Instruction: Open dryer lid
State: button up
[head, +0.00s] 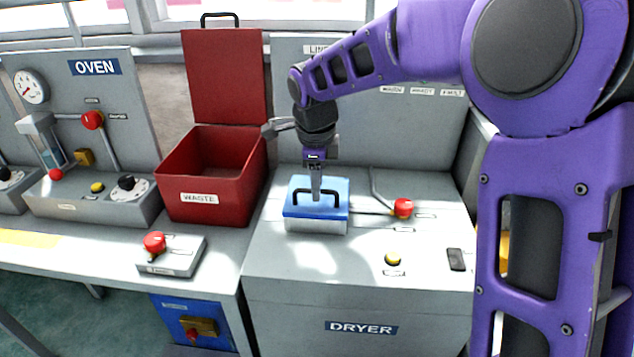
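The dryer (360,285) is a grey cabinet marked DRYER in the middle of the head view. On its top sits a small box with a blue lid (300,209) and a black handle (301,190). The lid looks closed. My gripper (316,194) points down from above, with its fingers at the right part of the handle. The fingers look close together, but I cannot tell whether they hold the handle or are only beside it.
A red waste bin (215,170) with its lid raised stands left of the dryer. A red knob (403,208) and a yellow button (392,259) stick up right of the blue lid. The oven panel (95,68) is farther left.

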grip_shut()
dwell(1.2)
